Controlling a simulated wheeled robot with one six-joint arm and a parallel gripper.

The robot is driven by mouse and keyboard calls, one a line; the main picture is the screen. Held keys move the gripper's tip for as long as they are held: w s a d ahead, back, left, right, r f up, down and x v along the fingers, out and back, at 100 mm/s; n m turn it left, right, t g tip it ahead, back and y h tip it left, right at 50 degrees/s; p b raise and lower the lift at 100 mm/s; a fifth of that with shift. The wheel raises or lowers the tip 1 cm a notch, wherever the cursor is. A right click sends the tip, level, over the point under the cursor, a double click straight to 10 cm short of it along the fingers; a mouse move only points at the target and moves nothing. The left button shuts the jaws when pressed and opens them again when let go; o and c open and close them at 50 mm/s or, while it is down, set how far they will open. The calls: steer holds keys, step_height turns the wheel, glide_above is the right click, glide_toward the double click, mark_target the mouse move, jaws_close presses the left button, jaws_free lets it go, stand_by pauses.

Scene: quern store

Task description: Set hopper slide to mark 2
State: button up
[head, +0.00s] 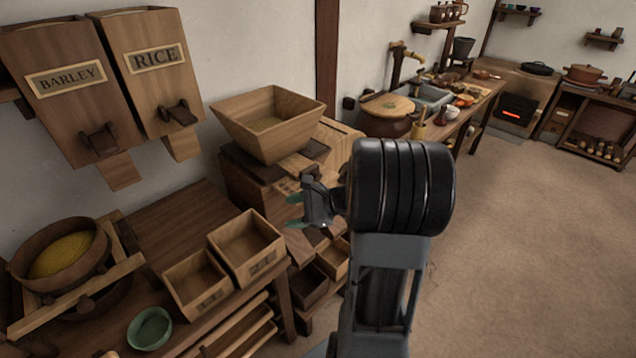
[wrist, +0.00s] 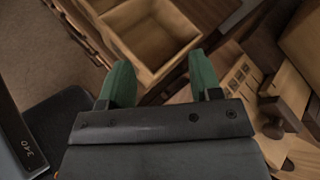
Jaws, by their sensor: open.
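The flared wooden hopper (head: 238,128) stands on a dark wooden housing in the head view, left of my arm. A light wooden piece, seemingly the hopper slide (head: 298,165), juts out below it near my gripper. In the wrist view, a pale plate with a row of marks (wrist: 238,82) lies at the right, beside a dark wooden knob (wrist: 287,92). I cannot read which mark the slide is at. My gripper (head: 294,211) is open and empty, in front of the housing. Its green fingertips (wrist: 162,76) show apart in the wrist view, with an open wooden box beyond them.
Two open boxes (head: 246,272) sit on the bench at lower left, near a sieve of yellow grain (head: 100,262) and a green bowl (head: 150,329). Bins labelled BARLEY (head: 60,110) and RICE (head: 140,60) hang above. Open floor (head: 510,240) lies to the right.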

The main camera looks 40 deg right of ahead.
steer(key=w+d+f+m+t+h+b, duration=0.1)
steer(key=w+d+f+m+t+h, duration=0.15)
steer(key=d+m+t, duration=0.6)
steer(key=m+h, duration=0.4)
glide_toward(319, 177)
steer(key=shift+t, duration=0.25)
steer(key=w, duration=0.3)
steer(key=w+a, duration=0.1)
steer(key=w, duration=0.4)
steer(key=shift+w+a+f, duration=0.25)
steer(key=shift+w+a, duration=0.1)
steer(key=shift+w+a+m, duration=0.15)
steer(key=shift+w+m, duration=0.1)
steer(key=shift+w, duration=0.65)
jaws_close()
